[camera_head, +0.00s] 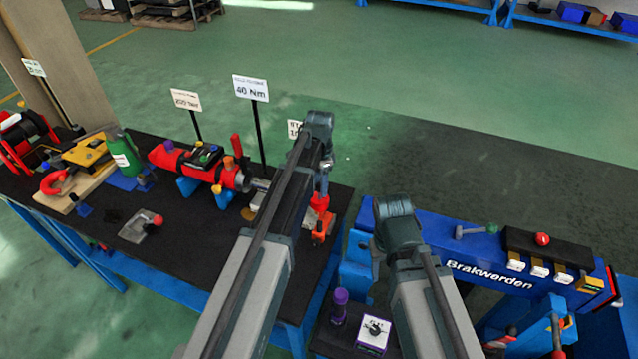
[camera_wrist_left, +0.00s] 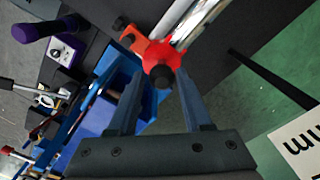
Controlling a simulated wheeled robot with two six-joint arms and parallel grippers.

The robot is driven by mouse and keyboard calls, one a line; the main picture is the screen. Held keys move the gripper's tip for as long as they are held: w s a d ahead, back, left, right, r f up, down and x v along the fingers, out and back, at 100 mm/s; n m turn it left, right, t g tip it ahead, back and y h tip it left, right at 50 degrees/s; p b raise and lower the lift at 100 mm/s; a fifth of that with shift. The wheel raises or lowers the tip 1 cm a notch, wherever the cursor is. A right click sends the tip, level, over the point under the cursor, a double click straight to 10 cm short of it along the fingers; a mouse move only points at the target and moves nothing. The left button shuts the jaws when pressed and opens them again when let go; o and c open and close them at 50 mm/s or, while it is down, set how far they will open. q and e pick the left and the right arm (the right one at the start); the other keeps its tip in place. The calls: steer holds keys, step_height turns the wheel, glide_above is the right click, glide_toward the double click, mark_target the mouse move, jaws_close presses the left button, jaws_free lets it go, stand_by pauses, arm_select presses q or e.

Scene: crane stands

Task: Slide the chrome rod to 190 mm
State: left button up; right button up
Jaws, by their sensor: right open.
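In the head view my left gripper (camera_head: 321,192) is above the red end piece (camera_head: 322,222) at the bench's right side; my own arm hides part of the rod. My right arm shows, but its gripper fingers are hidden.
A red fixture (camera_head: 205,165) with blue supports stands on the dark bench (camera_head: 195,240), left of my left arm. A "40 Nm" sign (camera_head: 252,88) stands behind. A blue "Brakwerden" stand (camera_head: 440,240) is right. A purple-topped post (camera_head: 340,300) and white dial box (camera_head: 374,332) stand near my right arm.

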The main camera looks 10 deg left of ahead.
arm_select(q)
steer(key=shift+o, duration=1.1)
steer(key=shift+a, duration=0.1)
step_height(320, 180, up, 14)
steer(key=p, duration=1.4)
steer(key=shift+f, duration=0.15)
steer(key=s+d+f+n+b, duration=0.2)
steer(key=s+d+f+b, duration=0.1)
steer(key=s, duration=0.5)
steer(key=s+d+f+n+b, duration=0.2)
steer(key=s+f+b, duration=0.4)
steer(key=s, duration=0.3)
steer(key=s+d+f+n+y+b, duration=0.1)
steer(key=s+d+f+n+b, duration=0.1)
steer(key=s+d+f+b, duration=0.3)
steer(key=s, duration=0.3)
steer(key=shift+s+n, duration=0.2)
steer(key=shift+n, duration=0.2)
